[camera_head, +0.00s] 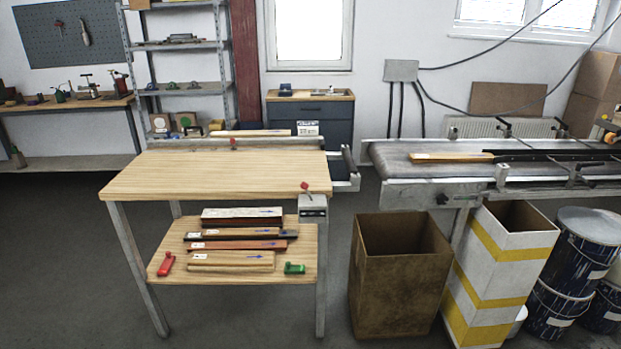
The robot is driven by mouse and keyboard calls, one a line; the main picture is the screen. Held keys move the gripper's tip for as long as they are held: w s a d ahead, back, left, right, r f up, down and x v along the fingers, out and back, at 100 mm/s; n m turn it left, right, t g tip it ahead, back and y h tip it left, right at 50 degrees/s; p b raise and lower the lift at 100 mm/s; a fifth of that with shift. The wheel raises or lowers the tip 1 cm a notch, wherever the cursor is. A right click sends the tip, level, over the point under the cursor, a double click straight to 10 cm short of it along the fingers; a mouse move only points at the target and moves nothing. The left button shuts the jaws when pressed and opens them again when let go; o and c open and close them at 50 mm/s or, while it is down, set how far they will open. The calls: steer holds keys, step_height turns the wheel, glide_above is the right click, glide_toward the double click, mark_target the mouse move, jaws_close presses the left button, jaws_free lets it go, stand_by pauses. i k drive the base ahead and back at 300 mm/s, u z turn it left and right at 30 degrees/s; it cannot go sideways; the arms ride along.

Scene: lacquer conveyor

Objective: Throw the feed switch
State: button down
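A grey box (313,208) is fixed at the front right corner of the wooden table (150,180). A small lever with a red knob (305,185) stands up at its top; this looks like the feed switch, but I see no readable label. The knob seems tilted a little left; which position that means I cannot tell. A second small red knob (234,142) shows at the table's back edge. My gripper is not in view, and nothing touches the lever.
A conveyor (400,160) on the right carries a wooden strip (450,157). A brown bin (400,270), a yellow-striped bin (500,260) and dark drums (560,270) stand below it. The table's lower shelf (220,272) holds several wooden pieces. The tabletop is mostly clear.

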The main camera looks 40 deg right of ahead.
mark_target(304, 185)
steer(key=z, duration=0.75)
steer(key=i, duration=0.9)
steer(key=z, duration=0.6)
steer(key=k, duration=0.5)
steer(key=u, duration=4.55)
steer(key=i, duration=0.1)
steer(key=z, duration=3.25)
steer(key=i, duration=0.15)
steer(key=u, duration=0.2)
